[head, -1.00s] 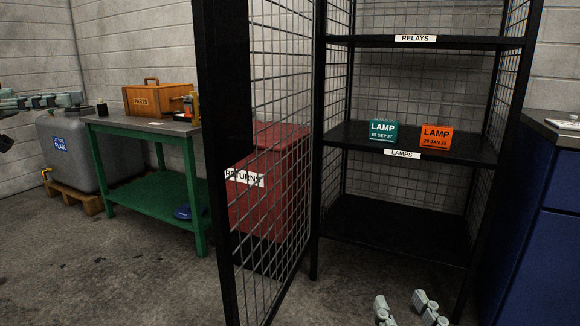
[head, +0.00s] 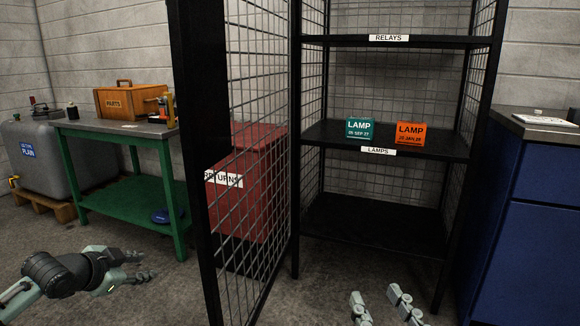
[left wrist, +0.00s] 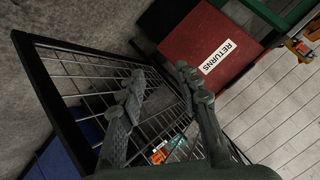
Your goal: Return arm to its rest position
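My left gripper (head: 142,266) is low at the left of the head view, over the floor in front of the green bench. Its fingers are apart and nothing is between them. The left wrist view shows the same open fingers (left wrist: 158,76), with the mesh door (left wrist: 75,75) behind them. My right gripper (head: 375,293) shows only partly at the bottom edge of the head view, in front of the cage shelf. Its fingers are apart with nothing seen between them; the rest of that arm is out of view.
The mesh door (head: 206,250) stands open between my left gripper and the shelf. A teal lamp box (head: 360,129) and an orange lamp box (head: 410,134) sit on the middle shelf. A red returns bin (head: 262,150) is behind the door. A blue cabinet (head: 535,230) stands at right.

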